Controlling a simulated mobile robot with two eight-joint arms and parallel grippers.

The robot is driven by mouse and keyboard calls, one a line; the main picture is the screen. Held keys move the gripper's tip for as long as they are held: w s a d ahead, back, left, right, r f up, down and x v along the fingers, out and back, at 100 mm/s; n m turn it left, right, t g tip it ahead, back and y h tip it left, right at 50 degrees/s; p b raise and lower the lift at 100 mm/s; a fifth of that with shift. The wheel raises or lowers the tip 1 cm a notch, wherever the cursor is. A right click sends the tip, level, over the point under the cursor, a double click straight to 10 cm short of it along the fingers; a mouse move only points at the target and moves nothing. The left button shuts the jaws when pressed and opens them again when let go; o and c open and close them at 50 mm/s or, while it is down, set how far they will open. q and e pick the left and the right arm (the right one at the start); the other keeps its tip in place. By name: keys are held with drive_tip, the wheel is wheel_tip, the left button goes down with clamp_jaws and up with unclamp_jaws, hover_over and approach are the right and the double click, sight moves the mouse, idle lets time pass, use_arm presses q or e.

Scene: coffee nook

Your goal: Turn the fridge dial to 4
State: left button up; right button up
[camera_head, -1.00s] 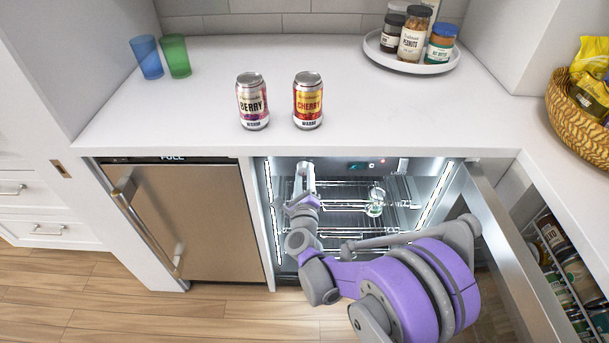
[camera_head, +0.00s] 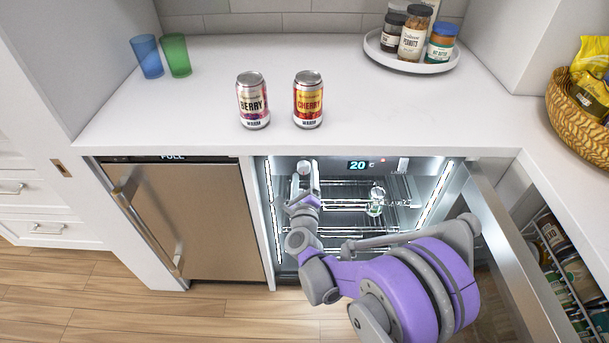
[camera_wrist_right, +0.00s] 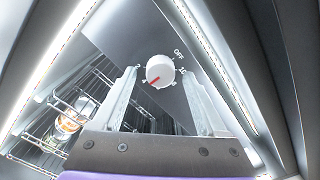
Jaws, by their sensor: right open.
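The open fridge (camera_head: 262,205) is under the counter in the head view. Its white round dial (camera_wrist_right: 160,70) shows in the right wrist view, on a grey panel inside. My right gripper (camera_head: 305,172) reaches into the upper left of the fridge. In the right wrist view the gripper (camera_wrist_right: 160,100) is open, with one finger on each side of the dial. I cannot tell whether they touch it. My left gripper is out of view.
A lit display (camera_head: 358,165) inside the fridge reads 20. A glass item (camera_head: 376,201) stands on a wire rack. The fridge door (camera_head: 510,255) stands open at right. Two cans, berry (camera_head: 253,100) and cherry (camera_head: 308,100), stand on the counter above.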

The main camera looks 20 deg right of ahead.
drive_tip(key=shift+s, duration=0.1)
drive_tip(key=v, duration=1)
drive_tip(key=shift+s+p, duration=0.3)
